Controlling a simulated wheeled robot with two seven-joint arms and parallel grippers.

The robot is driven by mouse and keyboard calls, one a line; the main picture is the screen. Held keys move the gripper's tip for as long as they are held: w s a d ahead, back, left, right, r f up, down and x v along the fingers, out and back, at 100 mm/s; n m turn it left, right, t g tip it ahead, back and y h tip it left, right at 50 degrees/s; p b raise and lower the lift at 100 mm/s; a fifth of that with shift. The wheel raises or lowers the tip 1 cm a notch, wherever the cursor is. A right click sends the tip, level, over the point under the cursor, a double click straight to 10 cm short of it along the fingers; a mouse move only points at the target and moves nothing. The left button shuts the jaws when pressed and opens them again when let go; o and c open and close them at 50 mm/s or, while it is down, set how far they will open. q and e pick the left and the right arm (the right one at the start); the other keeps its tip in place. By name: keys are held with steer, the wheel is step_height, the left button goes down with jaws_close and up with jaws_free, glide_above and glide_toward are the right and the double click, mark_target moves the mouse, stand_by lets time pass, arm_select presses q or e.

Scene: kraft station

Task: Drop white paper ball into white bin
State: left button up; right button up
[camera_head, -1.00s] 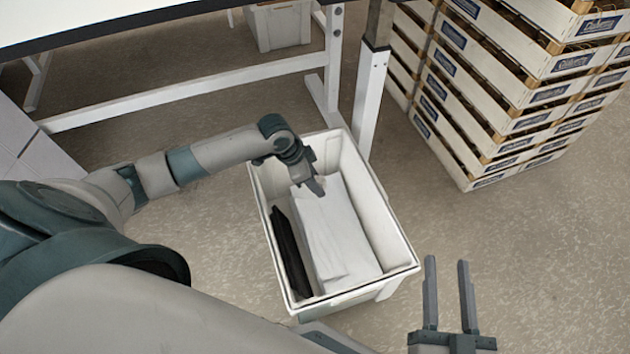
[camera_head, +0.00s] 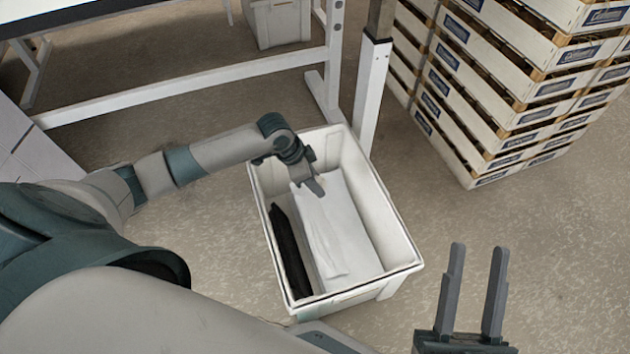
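The white bin (camera_head: 402,245) stands on the floor in the middle of the head view. Inside it lie a white, sheet-like item (camera_head: 345,235) and a dark, long item (camera_head: 290,250) along the left wall. My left gripper (camera_head: 317,188) is over the bin's inside, pointing down; its fingers look close together, and I cannot make out whether they are parted. No white paper ball can be told apart in the view. My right gripper (camera_head: 475,290) is at the bottom right, beside the bin, with its two fingers apart and nothing between them.
Stacked white crates (camera_head: 500,95) stand at the upper right. A table (camera_head: 90,12) with white legs (camera_head: 372,85) is at the top, close behind the bin. Another white container (camera_head: 280,22) is under it. The floor (camera_head: 560,240) right of the bin is clear.

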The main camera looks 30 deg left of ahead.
steer(key=shift+s+r, duration=0.1)
steer(key=shift+r, duration=0.05)
arm_select(q)
steer(key=o, duration=1.1)
steer(key=shift+s+a+r, duration=0.15)
steer(key=shift+r, duration=0.35)
steer(key=shift+p+v, duration=0.6)
steer(key=shift+v, duration=0.45)
steer(key=p+v, duration=0.3)
steer(key=v, duration=1.1)
arm_select(e)
steer(key=w+f+g+h, duration=0.2)
steer(key=f+g, duration=0.7)
steer(key=f, duration=0.5)
steer(key=shift+w+d+f+h, duration=0.3)
steer(key=shift+w+h, duration=0.1)
steer(key=shift+w, duration=0.4)
